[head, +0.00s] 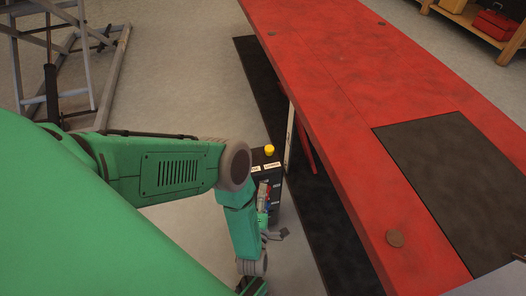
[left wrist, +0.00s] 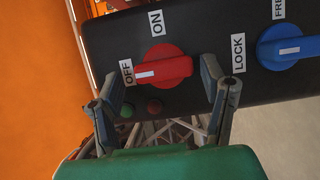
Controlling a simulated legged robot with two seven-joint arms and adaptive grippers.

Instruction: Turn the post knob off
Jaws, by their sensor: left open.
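The red knob (left wrist: 165,69) is on a black panel (left wrist: 205,35) in the left wrist view, between an OFF label (left wrist: 126,72) and an ON label (left wrist: 156,22). Its white mark points left, toward OFF. My open left gripper (left wrist: 160,77) has one finger on each side of the knob; I cannot tell whether either touches it. In the head view, my left gripper (head: 269,232) is low beside the black control post (head: 274,184), and my arm hides part of the post. My right gripper is not in view.
A blue knob (left wrist: 287,48) with LOCK and FREE labels is right of the red one. A yellow button (head: 269,150) tops the post. A red lift table (head: 345,105) stands close on the right. A metal frame (head: 95,85) is at upper left, with open floor between.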

